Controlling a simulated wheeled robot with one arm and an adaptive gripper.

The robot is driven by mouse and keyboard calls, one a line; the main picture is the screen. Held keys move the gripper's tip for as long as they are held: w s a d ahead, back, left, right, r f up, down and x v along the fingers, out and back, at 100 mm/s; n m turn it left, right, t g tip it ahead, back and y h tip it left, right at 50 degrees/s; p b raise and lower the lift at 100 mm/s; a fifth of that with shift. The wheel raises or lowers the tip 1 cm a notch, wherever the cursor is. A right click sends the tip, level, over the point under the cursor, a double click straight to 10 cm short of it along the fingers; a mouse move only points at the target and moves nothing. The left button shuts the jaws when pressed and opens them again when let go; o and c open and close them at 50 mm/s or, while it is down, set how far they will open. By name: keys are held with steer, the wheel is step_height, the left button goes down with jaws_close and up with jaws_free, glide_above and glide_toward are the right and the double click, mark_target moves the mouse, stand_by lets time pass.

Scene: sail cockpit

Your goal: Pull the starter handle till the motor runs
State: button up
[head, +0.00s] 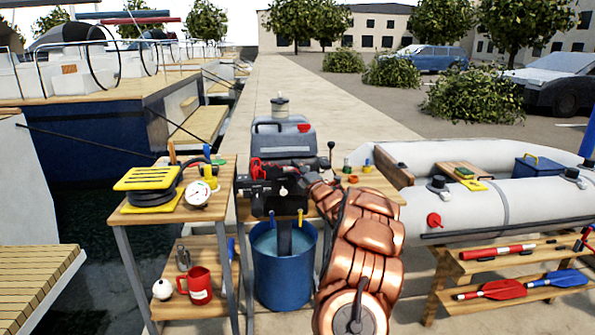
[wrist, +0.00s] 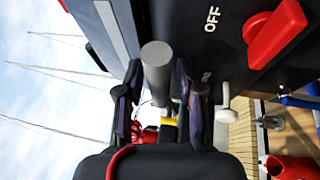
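The outboard motor (head: 284,140) with a grey cowling stands upright in the middle of the head view, its leg down in a blue barrel (head: 283,276) of water. My gripper (head: 268,182) is at the front of the motor, small and dark there. In the wrist view the grey cylindrical starter handle (wrist: 157,66) lies between the two fingers of my gripper (wrist: 160,92). The fingers are partly closed and appear to press on its sides. The dark motor face beside it carries the word OFF and a red lever (wrist: 275,34). Any cord is hidden.
A table (head: 128,212) at left holds a yellow foot pump (head: 148,179) and a gauge (head: 198,194); a red mug (head: 196,286) is below. A grey inflatable boat (head: 535,205) and a rack with paddles (head: 490,290) are at right. A tiller-like lever (head: 331,150) stands beside the motor.

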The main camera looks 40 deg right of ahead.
jaws_close()
